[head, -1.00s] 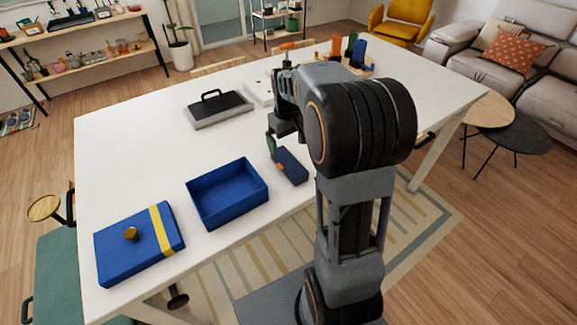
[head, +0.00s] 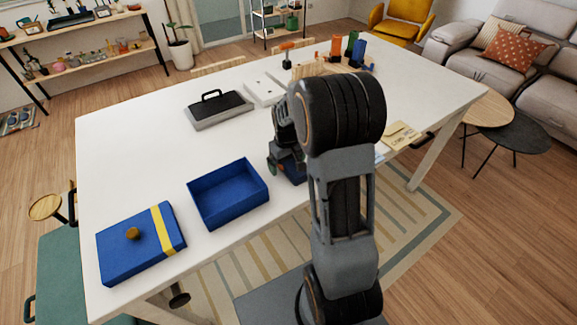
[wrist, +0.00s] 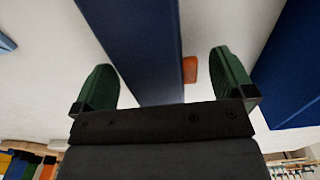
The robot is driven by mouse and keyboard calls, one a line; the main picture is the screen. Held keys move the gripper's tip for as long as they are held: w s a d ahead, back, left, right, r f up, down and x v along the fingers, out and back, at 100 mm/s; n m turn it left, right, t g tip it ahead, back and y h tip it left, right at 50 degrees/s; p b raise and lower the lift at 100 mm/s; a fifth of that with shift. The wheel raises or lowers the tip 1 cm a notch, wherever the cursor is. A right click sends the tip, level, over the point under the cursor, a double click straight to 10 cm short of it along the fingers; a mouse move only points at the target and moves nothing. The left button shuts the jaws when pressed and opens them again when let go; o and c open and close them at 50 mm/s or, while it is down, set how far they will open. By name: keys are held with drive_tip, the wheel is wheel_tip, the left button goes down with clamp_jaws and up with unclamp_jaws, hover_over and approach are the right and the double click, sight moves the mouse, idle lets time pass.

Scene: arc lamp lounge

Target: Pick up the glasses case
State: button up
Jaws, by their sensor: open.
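The glasses case is a long dark blue block. It lies on the white table to the right of the open blue box, mostly hidden by my gripper (head: 284,168) in the head view. In the wrist view the glasses case (wrist: 145,45) runs between the two green fingers of my gripper (wrist: 166,84). The fingers are open, one on each side, with a gap to the case on both sides. A small orange piece (wrist: 190,74) shows beside the case, on its right.
The open blue box (head: 228,213) stands close to the left of the case. A blue lid (head: 120,262) with a yellow band lies farther left. A grey tray with a black handle (head: 217,110) is behind. The white table (head: 130,150) is bare at left.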

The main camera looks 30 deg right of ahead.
drive_tip(key=c, duration=1)
drive_tip(key=shift+r, duration=0.1)
